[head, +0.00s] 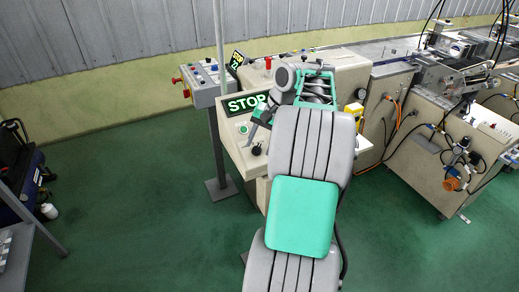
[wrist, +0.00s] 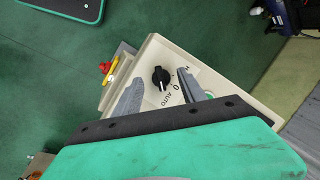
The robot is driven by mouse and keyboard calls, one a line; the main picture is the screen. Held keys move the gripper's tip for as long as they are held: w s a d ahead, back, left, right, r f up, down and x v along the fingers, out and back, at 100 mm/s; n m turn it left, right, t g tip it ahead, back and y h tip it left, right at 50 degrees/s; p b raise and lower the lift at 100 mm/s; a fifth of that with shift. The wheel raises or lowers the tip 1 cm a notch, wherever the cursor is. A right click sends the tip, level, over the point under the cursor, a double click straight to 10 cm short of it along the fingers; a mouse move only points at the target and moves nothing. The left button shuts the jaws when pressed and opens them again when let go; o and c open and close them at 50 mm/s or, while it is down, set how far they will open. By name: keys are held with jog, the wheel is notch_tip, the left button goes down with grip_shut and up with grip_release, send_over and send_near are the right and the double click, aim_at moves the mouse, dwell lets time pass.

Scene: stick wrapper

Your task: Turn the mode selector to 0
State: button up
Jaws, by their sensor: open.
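The mode selector (wrist: 161,75) is a black knob on a cream panel. In the wrist view it shows between my two grey fingers, with the labels "AUTO", "0" and a partly seen "H" around it. Its narrow end points down in the picture, toward the side of "AUTO" and "0"; the exact setting is too small to tell. My gripper (wrist: 160,78) is open, one finger on each side of the knob in the picture; contact cannot be told. In the head view a dark knob (head: 257,150) shows on the sloped panel, just below my gripper (head: 250,140).
A grey control box (head: 205,84) on a post stands behind at left. A red and yellow part (wrist: 107,70) sits beyond the panel edge.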

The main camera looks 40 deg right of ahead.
jog(key=shift+w+a+f, duration=0.1)
jog(key=shift+w+f, duration=0.1)
jog(key=shift+f, duration=0.35)
jog(key=shift+c, duration=0.6)
grip_shut()
